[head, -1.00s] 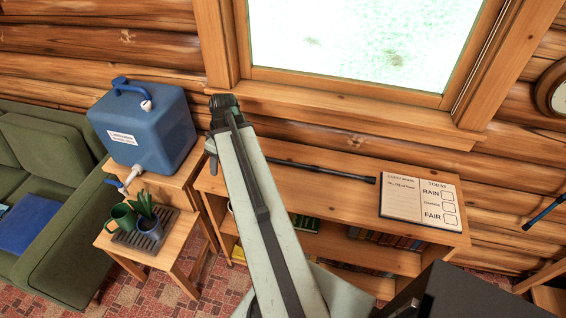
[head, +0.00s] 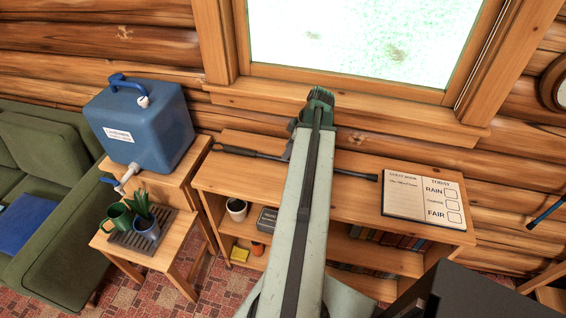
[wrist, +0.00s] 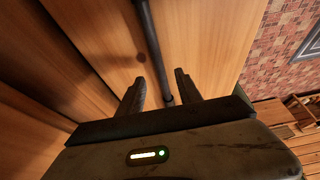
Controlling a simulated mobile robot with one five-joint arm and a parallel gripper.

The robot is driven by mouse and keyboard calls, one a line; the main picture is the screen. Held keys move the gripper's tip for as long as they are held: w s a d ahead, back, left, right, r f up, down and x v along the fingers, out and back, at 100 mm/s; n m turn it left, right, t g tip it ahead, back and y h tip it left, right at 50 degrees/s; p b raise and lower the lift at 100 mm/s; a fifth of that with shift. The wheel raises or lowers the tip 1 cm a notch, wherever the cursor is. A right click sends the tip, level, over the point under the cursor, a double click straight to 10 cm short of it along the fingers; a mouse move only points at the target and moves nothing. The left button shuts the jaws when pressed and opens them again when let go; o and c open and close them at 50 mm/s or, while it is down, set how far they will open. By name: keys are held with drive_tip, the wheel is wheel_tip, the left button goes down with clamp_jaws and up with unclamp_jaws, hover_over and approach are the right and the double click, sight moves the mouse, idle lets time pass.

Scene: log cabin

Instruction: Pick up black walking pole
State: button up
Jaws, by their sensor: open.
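The black walking pole (head: 350,173) lies along the top of the wooden bookcase, below the window. In the head view its middle is hidden behind my arm, and its dark handle end (head: 237,151) shows left of the arm. In the wrist view the pole's shaft (wrist: 149,38) runs down from the top edge into the space between my two fingers. My gripper (wrist: 160,80) is open, with a finger on each side of the shaft and a gap to each. The head view mostly hides the fingers behind the arm.
An open guest book (head: 411,203) lies on the bookcase top (head: 398,165), right of the pole. A blue water container (head: 140,128) stands at left on a wooden stand. A small table (head: 163,258) with mugs stands in front. The log wall and window close off the back.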

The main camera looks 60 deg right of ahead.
drive_tip(key=b+x, duration=0.4)
drive_tip(key=x, duration=0.1)
drive_tip(key=shift+s+d+f+b, duration=0.1)
drive_tip(key=shift+s+f+b, duration=0.2)
drive_tip(key=shift+b, duration=0.1)
drive_tip(key=shift+r, duration=0.2)
clamp_jaws()
drive_tip(key=shift+w, duration=0.1)
idle(0.6)
